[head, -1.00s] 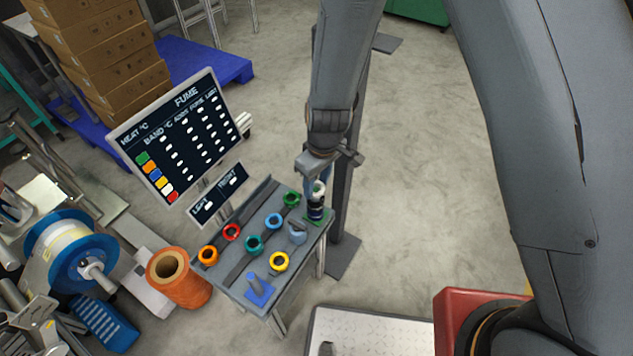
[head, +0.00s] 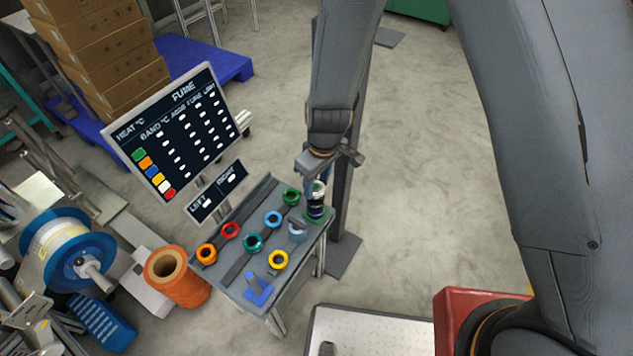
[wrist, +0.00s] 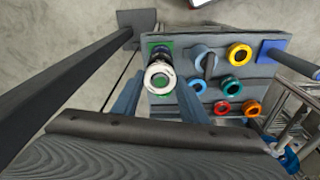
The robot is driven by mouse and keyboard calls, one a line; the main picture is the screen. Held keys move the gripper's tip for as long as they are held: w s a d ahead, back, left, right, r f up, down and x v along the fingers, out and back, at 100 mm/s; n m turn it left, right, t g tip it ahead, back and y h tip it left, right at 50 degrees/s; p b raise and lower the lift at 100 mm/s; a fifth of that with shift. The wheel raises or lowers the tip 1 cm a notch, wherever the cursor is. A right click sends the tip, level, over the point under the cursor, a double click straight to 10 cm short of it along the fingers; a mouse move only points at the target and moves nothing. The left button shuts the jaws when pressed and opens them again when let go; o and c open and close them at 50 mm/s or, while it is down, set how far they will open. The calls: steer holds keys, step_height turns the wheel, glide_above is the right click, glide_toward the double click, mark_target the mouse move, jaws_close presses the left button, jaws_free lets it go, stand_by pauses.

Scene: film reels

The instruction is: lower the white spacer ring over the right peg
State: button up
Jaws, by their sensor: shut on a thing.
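The white spacer ring (wrist: 159,75) is between my gripper's two fingertips (wrist: 160,88) in the wrist view, with green showing through its hole. In the head view my gripper (head: 318,182) holds the white ring (head: 318,189) at the table's right end. Directly below it is a dark cylindrical stack with pale markings (head: 316,210) on a green base (head: 314,218), where the right peg stands. The peg is mostly hidden by the ring and stack. I cannot tell whether the ring is around the peg's top or just above it.
The grey table (head: 235,284) carries several coloured rings, including a yellow ring (head: 278,260) and a red ring (head: 230,231). A sign board (head: 172,135) rises behind the table. A dark post (head: 343,190) stands close right.

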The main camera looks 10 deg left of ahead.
steer(key=shift+f+b, duration=0.85)
steer(key=shift+b, duration=0.05)
steer(key=o, duration=1.1)
steer(key=shift+r, duration=0.1)
steer(key=shift+s+d+r, duration=0.1)
steer(key=shift+d+r, duration=0.05)
steer(key=shift+r, duration=1.1)
steer(key=shift+s+d+r, duration=0.1)
steer(key=shift+r, duration=1.2)
steer(key=shift+s+d+r, duration=0.1)
steer(key=shift+d+r, duration=0.05)
steer(key=shift+r, duration=1.1)
